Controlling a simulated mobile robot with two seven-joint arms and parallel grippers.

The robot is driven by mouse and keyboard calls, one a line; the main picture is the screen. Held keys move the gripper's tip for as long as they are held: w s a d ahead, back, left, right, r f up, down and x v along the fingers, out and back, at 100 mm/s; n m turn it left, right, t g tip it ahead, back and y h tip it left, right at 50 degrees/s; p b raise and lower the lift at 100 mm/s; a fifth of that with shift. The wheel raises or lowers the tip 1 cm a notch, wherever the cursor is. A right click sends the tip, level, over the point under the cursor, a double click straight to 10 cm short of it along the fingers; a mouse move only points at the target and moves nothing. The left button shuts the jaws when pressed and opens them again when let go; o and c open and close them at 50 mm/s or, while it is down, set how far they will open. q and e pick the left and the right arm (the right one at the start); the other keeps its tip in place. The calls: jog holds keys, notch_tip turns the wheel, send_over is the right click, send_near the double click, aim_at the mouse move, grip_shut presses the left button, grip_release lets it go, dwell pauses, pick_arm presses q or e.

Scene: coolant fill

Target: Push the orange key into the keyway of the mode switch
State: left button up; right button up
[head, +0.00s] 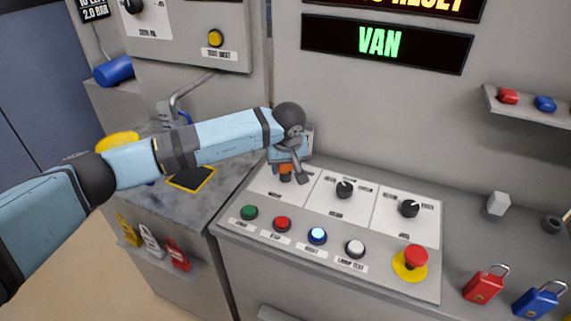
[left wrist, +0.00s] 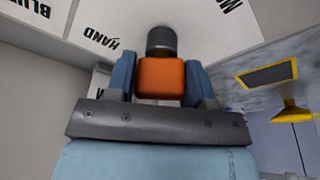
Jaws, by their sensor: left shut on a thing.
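My left gripper (head: 287,163) is over the left white plate of the sloping control panel (head: 330,255), pointing down at it. It is shut on the orange key (head: 286,169). In the left wrist view the orange key (left wrist: 161,78) sits between the two blue fingers of the gripper (left wrist: 162,84). A dark grey cylinder (left wrist: 161,40), apparently the mode switch, lies straight beyond the key, in line with it and near printed labels such as HAND. The keyway is hidden, and I cannot tell how deep the key is. My right gripper is not in view.
Two black rotary knobs (head: 344,190) (head: 409,208) stand to the right on the panel. Several push buttons and a red emergency stop (head: 415,258) line its front. Red (head: 485,285) and blue (head: 538,300) padlocks lie at the right. A display (head: 385,42) reads VAN.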

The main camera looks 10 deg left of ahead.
pick_arm(q)
jog(key=shift+f, duration=0.2)
jog(key=o, duration=1)
jog(key=shift+r, duration=0.1)
jog(key=v, duration=1.3)
jog(key=shift+s+d+r, duration=0.1)
jog(key=shift+s+r, duration=0.05)
jog(key=shift+r, duration=0.25)
jog(key=shift+c, duration=0.2)
